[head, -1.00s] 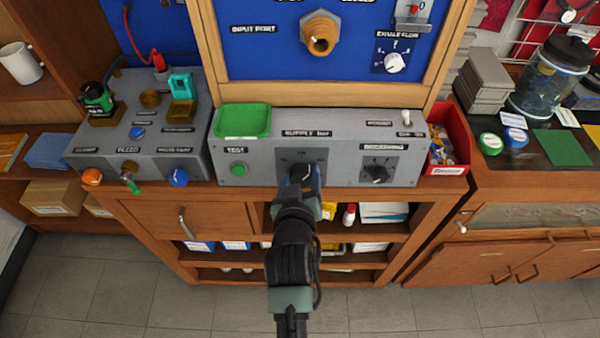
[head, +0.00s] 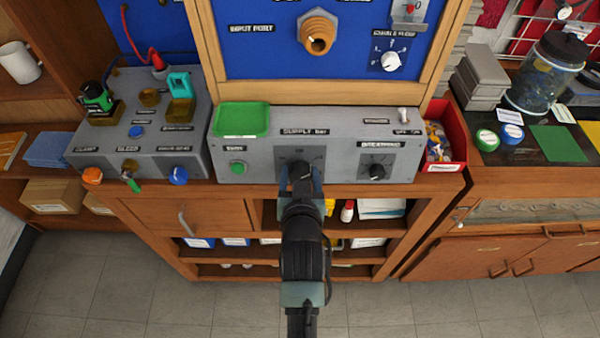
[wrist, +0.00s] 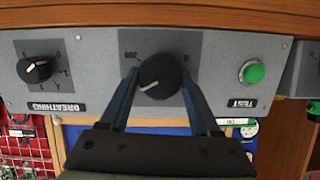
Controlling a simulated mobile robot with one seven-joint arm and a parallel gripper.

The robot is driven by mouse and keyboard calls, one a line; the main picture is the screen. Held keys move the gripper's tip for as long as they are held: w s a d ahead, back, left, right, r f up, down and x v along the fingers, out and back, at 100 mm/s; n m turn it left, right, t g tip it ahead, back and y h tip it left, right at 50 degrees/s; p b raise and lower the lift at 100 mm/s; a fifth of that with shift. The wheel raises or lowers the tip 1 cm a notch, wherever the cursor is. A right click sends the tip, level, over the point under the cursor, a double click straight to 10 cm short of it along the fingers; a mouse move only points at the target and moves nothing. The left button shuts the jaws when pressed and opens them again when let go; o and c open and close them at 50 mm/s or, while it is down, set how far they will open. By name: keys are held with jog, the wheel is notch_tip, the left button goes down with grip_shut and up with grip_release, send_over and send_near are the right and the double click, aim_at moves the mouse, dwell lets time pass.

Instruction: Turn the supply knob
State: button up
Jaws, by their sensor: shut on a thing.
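The supply knob (wrist: 162,76) is a round black knob with a white pointer line on a dark square plate of the grey control panel (head: 216,160). In the wrist view, which shows the panel upside down, its pointer aims to the lower left, away from the 0 and 200 marks. My gripper (wrist: 161,92) has its two blue fingers on either side of the knob, shut on it. In the head view, the knob shows at the fingertips (head: 300,178), partly hidden by my gripper.
The breathing knob (head: 376,170) is to the right on the same panel, and the green test button (head: 238,167) to the left. A green tray (head: 242,119) lies on top of the panel. A red bin (head: 447,135) stands at its right end.

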jog(key=o, duration=1.4)
jog(key=v, duration=1.3)
